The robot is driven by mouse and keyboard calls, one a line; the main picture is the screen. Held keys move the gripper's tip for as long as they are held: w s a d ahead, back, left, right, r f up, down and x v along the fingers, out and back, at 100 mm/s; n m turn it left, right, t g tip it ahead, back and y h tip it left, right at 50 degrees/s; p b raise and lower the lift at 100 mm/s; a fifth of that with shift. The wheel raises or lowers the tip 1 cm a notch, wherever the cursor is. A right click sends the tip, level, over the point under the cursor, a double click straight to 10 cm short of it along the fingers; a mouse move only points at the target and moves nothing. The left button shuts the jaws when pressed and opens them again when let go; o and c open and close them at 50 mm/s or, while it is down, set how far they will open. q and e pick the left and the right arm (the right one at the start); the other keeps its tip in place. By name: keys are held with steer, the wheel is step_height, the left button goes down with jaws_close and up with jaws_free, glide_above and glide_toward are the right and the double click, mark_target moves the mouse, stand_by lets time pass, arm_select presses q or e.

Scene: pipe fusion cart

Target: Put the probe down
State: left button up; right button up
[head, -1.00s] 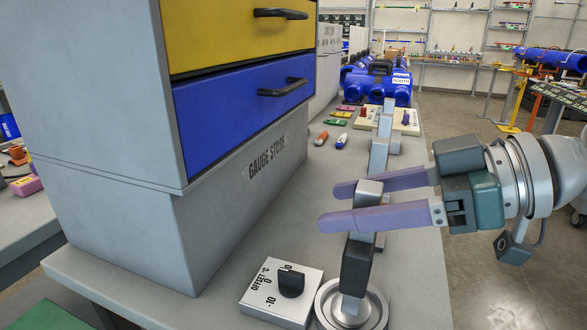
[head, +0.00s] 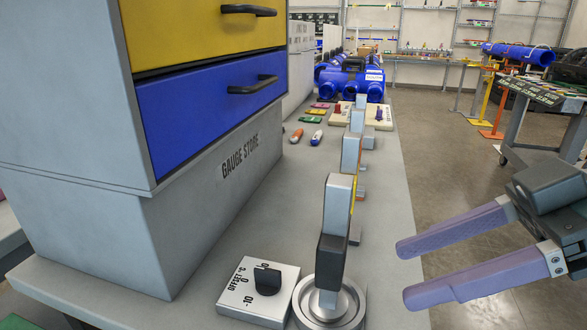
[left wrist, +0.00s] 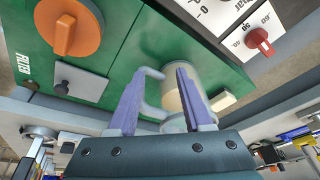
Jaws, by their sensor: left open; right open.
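The probe (head: 331,256), a grey upright bar with a black grip section, stands upright in a round metal base (head: 328,311) near the front of the grey bench in the head view. My right gripper (head: 404,273) is open and empty, its two purple fingers apart, to the right of the probe and clear of it. My left gripper (left wrist: 160,75) shows only in the left wrist view. Its purple fingers are open in front of a green panel (left wrist: 110,30), near a cream cylinder (left wrist: 178,92) with a grey handle-like loop. I cannot tell whether they touch it.
An offset dial box (head: 258,291) sits left of the metal base. The gauge store cabinet (head: 215,185) stands at the left. More grey upright pieces (head: 351,153), markers (head: 316,137) and blue pipe gear (head: 350,82) lie farther back. Open floor is on the right.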

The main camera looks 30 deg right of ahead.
steer(key=s+a+f+m+g+h, duration=0.4)
steer(key=s+a+f+m+h, duration=0.1)
steer(key=f, duration=0.4)
steer(key=shift+s+a+m+h, duration=0.3)
steer(key=shift+a+m+h, duration=0.15)
steer(key=shift+h, duration=0.95)
steer(key=shift+f, duration=0.1)
